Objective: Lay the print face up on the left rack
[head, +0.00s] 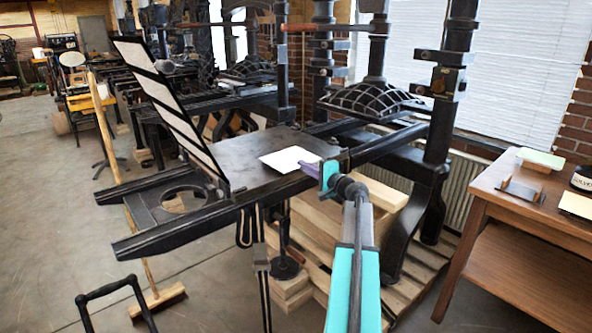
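The print, a blank-looking white sheet (285,158), lies on the dark flat bed (240,160) of the hand press. I cannot tell from here which face is up. My gripper (312,169), with purple fingers, is at the sheet's right edge, low over the bed. The fingers and the sheet's edge overlap in the picture; whether they touch or grip it is too small to tell. My teal arm comes in from the bottom right. I cannot make out a left rack in this view.
The press's hinged frame (170,105) stands raised and tilted at the bed's left. A wooden table (500,215) at right holds a pale green-topped block (540,158), a small holder (522,191) and a dark tin (583,178). A broom (110,150) leans at left. Floor is clear further left.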

